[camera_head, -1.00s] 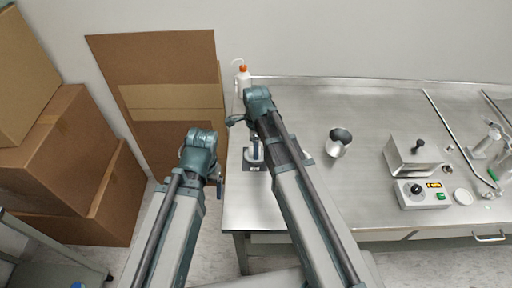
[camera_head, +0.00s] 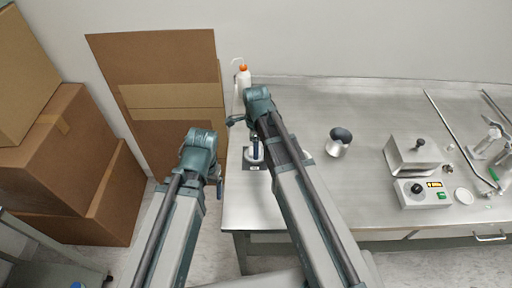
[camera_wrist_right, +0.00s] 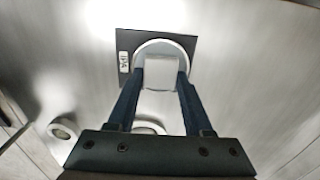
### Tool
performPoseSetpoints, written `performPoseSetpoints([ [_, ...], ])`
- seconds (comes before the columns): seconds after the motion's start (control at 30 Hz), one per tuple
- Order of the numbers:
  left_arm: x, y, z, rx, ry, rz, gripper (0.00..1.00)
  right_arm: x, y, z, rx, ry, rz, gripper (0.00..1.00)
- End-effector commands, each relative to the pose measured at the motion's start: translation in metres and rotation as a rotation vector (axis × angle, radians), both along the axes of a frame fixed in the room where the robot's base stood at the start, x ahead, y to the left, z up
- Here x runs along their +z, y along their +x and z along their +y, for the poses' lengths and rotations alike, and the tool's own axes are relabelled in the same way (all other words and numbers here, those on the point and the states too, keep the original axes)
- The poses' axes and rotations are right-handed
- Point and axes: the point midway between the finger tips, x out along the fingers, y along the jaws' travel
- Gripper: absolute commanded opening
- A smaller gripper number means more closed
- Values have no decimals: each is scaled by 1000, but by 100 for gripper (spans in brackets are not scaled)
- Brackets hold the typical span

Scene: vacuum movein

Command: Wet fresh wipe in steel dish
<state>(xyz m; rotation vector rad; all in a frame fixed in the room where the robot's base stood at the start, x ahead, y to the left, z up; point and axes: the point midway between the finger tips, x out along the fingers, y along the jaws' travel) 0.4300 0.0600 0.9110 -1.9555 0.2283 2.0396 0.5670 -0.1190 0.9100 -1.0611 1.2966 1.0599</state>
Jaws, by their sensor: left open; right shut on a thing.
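The steel dish (camera_wrist_right: 186,45) is a round pale dish on a dark square mat with a small white label, near the table's left end. A pale folded wipe (camera_wrist_right: 161,72) lies between the dark blue fingers of my right gripper (camera_wrist_right: 160,76), which is shut on it over the dish. Whether the wipe touches the dish's bottom cannot be told. In the head view my right gripper (camera_head: 255,152) points down at the dark mat (camera_head: 262,165), with my arm hiding part of it. My left gripper (camera_head: 219,185) is open, beside the table's left edge.
A white bottle with an orange cap (camera_head: 243,77) stands at the table's back left corner. A metal cup with a dark top (camera_head: 338,142) stands right of my arm. A steel box (camera_head: 412,157) and control unit (camera_head: 424,193) are further right. Cardboard boxes (camera_head: 60,150) stand left.

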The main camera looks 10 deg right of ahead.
Motion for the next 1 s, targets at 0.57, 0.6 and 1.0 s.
performPoseSetpoints([
  [0.57, 9, 0, 0, 0, 0, 0, 81, 9, -1, 0, 0, 0, 1, 6],
  [0.6, 13, 0, 0, 0, 0, 0, 81, 13, -1, 0, 0, 0, 1, 6],
  [1.0, 44, 0, 0, 0, 0, 0, 81, 44, 0, 0, 0, 0, 1, 6],
])
